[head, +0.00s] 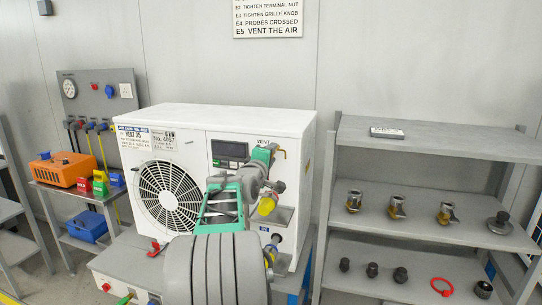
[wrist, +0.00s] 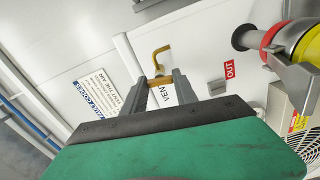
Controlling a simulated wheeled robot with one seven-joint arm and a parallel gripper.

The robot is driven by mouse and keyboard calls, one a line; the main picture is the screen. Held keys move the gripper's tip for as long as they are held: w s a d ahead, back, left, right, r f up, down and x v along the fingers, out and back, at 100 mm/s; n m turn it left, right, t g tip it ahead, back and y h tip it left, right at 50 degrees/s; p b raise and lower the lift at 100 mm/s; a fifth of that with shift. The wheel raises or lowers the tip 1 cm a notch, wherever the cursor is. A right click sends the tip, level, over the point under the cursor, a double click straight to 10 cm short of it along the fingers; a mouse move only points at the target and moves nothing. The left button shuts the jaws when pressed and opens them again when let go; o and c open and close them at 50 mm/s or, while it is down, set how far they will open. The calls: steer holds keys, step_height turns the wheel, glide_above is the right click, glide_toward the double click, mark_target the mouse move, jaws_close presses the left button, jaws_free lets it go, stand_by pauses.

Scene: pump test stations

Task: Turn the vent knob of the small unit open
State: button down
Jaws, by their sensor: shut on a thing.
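The small unit is a white box (head: 190,117) with a round fan grille (head: 168,194), a small display and a VENT label. At its upper right side, a bent brass vent piece (head: 279,152) sticks out by my gripper (head: 268,150). In the wrist view, my gripper (wrist: 164,84) has both fingers at the brass vent fitting (wrist: 158,54), beside the VENT lettering. The fingers are closed on its base, where the vent knob sits. The knob itself is mostly hidden between the fingers, so its turn angle cannot be told.
A yellow-and-red pipe fitting (wrist: 305,48) and a red OUT label (wrist: 230,69) are close to my gripper. A grey shelf (head: 430,145) with several fittings stands at right. An orange case (head: 60,171) sits on a stand at left.

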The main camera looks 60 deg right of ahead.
steer(key=shift+n, duration=0.3)
steer(key=c, duration=1)
jaws_free()
steer(key=shift+o, duration=0.2)
steer(key=a, duration=0.2)
steer(key=a+b, duration=0.1)
steer(key=a, duration=0.2)
steer(key=s+a+b, duration=0.1)
steer(key=a, duration=0.1)
steer(key=shift+s+a, duration=0.1)
steer(key=shift+a, duration=0.25)
